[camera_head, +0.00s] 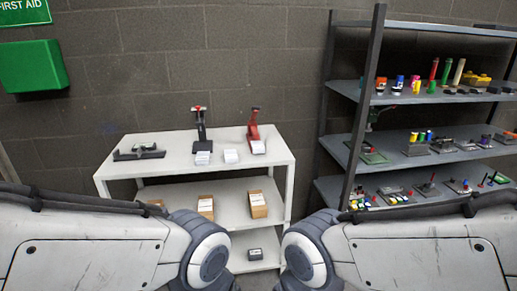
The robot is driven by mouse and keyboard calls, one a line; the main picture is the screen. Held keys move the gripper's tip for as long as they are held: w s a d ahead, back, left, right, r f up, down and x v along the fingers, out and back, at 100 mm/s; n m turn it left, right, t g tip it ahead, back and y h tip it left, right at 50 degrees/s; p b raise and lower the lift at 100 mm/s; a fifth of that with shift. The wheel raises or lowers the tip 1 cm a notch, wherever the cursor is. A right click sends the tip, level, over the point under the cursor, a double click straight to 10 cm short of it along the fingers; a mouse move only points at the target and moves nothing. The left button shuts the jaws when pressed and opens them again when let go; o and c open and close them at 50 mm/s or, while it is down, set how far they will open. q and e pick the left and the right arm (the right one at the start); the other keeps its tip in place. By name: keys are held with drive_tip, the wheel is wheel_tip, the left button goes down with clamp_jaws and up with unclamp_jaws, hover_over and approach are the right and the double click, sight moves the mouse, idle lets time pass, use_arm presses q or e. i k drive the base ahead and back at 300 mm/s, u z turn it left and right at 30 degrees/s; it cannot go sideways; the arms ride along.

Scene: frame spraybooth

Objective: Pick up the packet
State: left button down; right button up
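My two arms cross the lower left and lower right of the view, in front of the table. Neither gripper shows.
The white shelf table (120,170) holds a black device (138,153), a black stand (199,126) and a red stand (253,125) on top. Small cardboard boxes (258,210) sit on its middle shelf. A dark metal rack (364,110) with many small parts stands at right.

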sight(257, 146)
drive_tip(key=u, duration=0.1)
drive_tip(key=i, duration=0.9)
drive_tip(key=u, duration=0.5)
drive_tip(key=i, duration=0.95)
drive_tip(key=u, duration=0.15)
